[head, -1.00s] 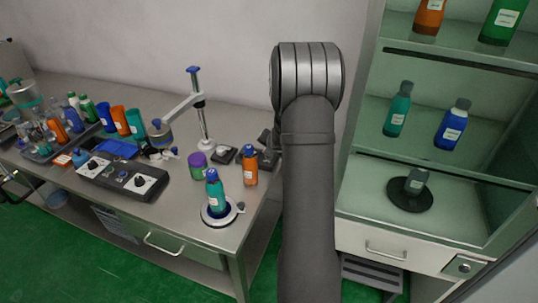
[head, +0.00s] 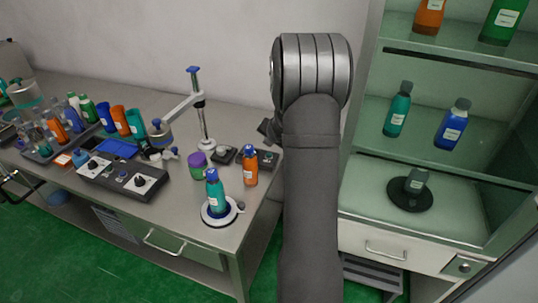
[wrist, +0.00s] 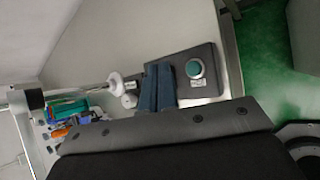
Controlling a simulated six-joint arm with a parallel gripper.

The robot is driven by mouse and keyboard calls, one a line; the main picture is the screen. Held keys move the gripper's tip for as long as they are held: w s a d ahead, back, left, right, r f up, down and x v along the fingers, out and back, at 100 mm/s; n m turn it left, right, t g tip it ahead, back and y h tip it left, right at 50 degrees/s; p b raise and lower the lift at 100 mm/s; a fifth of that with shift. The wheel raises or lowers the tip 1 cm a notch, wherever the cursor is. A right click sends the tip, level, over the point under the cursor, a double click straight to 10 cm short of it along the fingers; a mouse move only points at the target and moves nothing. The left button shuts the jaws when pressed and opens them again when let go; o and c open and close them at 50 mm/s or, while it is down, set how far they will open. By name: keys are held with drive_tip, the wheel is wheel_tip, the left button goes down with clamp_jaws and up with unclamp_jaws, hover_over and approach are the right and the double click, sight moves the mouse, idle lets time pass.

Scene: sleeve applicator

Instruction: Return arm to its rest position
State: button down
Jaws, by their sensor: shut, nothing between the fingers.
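My gripper (wrist: 157,68) shows in the wrist view as two dark blue-grey fingers side by side, shut and empty. Behind them is a dark grey plate with a round teal-topped item (wrist: 194,68); I cannot tell whether the fingers touch anything there. In the head view my arm rises in front of the gap between bench and cabinet, and hides most of the gripper. A teal bottle with a blue cap (head: 214,195) stands upright on a round white-rimmed base (head: 219,222) at the bench's front corner. An orange bottle (head: 250,168) stands behind it to the right.
The bench (head: 185,215) holds a purple jar (head: 197,165), a stand with a sideways arm (head: 203,110), a control box (head: 122,180) and several bottles at left. A glass-shelved cabinet (head: 440,165) with bottles is at right, close to my arm.

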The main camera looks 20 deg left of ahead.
drive_tip(key=shift+f, duration=0.15)
drive_tip(key=shift+f, duration=0.7)
drive_tip(key=shift+r, duration=2.45)
drive_tip(key=shift+f, duration=0.1)
